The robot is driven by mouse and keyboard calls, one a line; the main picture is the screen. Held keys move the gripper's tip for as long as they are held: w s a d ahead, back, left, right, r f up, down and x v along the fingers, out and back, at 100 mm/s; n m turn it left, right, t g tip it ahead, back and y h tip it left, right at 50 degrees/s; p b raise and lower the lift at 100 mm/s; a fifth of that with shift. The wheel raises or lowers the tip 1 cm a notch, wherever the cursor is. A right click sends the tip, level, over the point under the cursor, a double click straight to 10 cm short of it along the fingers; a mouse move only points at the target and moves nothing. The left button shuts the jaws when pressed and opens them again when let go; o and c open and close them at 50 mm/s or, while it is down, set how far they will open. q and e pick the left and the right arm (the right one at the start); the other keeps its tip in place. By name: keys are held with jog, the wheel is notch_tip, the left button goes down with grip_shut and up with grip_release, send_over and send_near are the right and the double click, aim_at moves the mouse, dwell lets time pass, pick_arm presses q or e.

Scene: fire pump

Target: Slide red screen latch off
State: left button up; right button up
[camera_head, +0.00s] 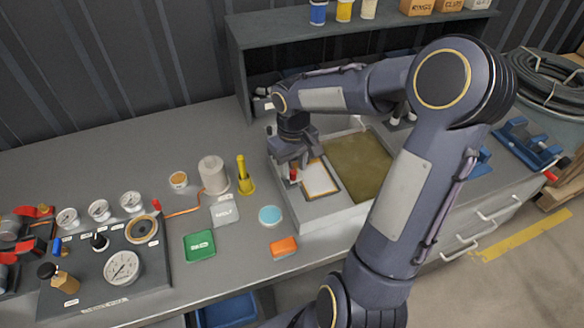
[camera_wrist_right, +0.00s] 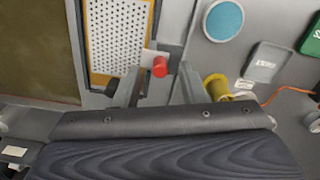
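The red screen latch (camera_head: 293,174) is a small red knob at the left side of a perforated screen (camera_head: 318,180) set in a grey tank (camera_head: 287,208). In the right wrist view the red latch (camera_wrist_right: 160,67) sits on a pale plate beside the perforated screen (camera_wrist_right: 118,38). My right gripper (camera_head: 292,158) is directly above and behind the latch. In the wrist view its two fingers (camera_wrist_right: 160,84) stand apart, with the red knob between and slightly beyond them and a gap on both sides. My left gripper is not in view.
A gauge panel (camera_head: 110,260) is farther left. A shelf (camera_head: 330,28) rises behind.

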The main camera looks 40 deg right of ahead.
jog(key=shift+f, duration=0.7)
grip_shut()
